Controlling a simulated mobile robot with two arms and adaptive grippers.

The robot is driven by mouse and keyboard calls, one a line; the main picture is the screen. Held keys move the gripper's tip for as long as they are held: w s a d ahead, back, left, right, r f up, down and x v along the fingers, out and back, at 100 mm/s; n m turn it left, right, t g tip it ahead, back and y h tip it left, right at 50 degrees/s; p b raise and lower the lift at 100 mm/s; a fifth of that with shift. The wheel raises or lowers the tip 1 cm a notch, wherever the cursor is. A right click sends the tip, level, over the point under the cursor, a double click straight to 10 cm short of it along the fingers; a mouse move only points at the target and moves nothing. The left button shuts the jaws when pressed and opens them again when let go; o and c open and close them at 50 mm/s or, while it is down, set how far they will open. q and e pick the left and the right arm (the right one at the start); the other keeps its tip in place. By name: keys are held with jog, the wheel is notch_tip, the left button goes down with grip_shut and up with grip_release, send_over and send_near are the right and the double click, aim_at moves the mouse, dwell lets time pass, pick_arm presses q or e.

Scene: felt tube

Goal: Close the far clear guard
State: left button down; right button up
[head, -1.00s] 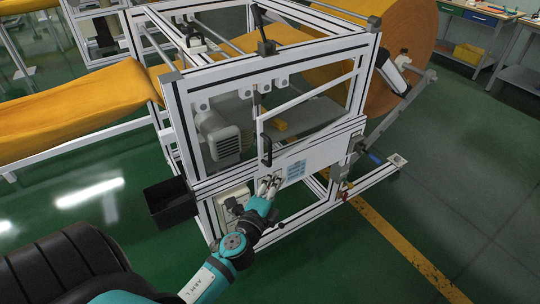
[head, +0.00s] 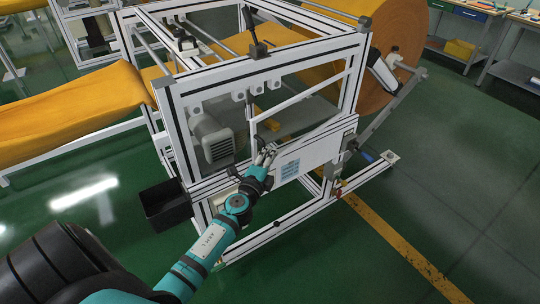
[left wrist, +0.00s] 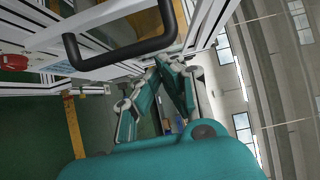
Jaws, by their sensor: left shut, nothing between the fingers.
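The clear guard, with a white frame (head: 303,100), is on the front of the machine. Its top bar slants out from the machine's frame, so it stands ajar, with its free edge at the left. Its black handle (head: 259,146) is near the lower end of that edge, and shows large in the left wrist view (left wrist: 128,52). My left gripper (head: 269,152) is shut and empty, close beside the handle; its fingertips (left wrist: 170,62) show just below the handle's right end. I cannot tell whether they touch. My right gripper is in neither view.
A motor (head: 214,142) sits behind the front opening, left of the guard. A white lower panel with a label (head: 290,168) is under the guard. A black bin (head: 165,205) hangs at the machine's left. An orange felt roll (head: 395,45) is behind.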

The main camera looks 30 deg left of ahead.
aim_at(256, 147)
pick_arm(q)
jog(key=a, duration=0.3)
jog(key=a+b, duration=0.1)
jog(key=a, duration=0.1)
jog(key=shift+w+a, duration=0.35)
jog(key=shift+w, duration=0.05)
jog(key=shift+d, duration=0.1)
jog(key=v, duration=1.2)
